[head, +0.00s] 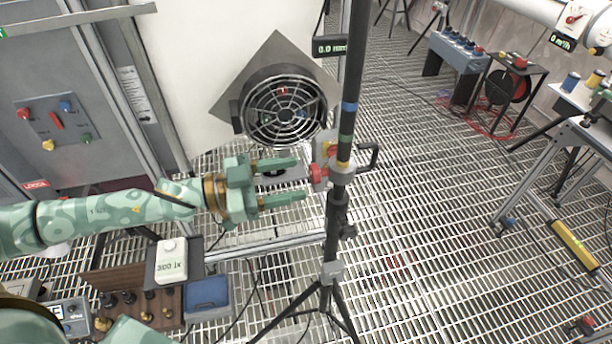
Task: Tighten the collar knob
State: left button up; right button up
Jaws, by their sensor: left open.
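A black stand (335,222) with a tripod base rises through the middle of the head view. A collar with a red knob (318,174) sits on its pole, the knob on the left side. My left gripper (295,180) is open, its two green fingers pointing right toward the knob. The fingertips lie just left of the knob, one above its level and one below. I cannot tell whether they touch it. My right gripper does not show.
A round black fan (283,112) is behind the gripper. A small box reading 300 lx (171,262) and a blue box (207,299) are at lower left. A yellow level (574,245) lies at right. Open grating floor spreads right of the stand.

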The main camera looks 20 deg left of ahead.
aim_at(310, 174)
pick_arm(q)
jog(key=x, duration=0.2)
jog(key=shift+w+d, duration=0.55)
jog(key=shift+d, duration=0.15)
jog(key=shift+c, duration=0.3)
jog(key=c, duration=0.9)
jog(key=shift+r+m+p, duration=0.25)
jog(key=shift+m+p, duration=0.5)
jog(key=shift+m, duration=0.15)
jog(key=shift+m+p, duration=0.3)
jog(key=shift+m, duration=0.4)
jog(key=shift+f+m, duration=0.15)
jog(key=shift+m, duration=0.45)
jog(key=o, duration=1)
jog(key=shift+f, duration=0.1)
jog(key=shift+c, duration=0.2)
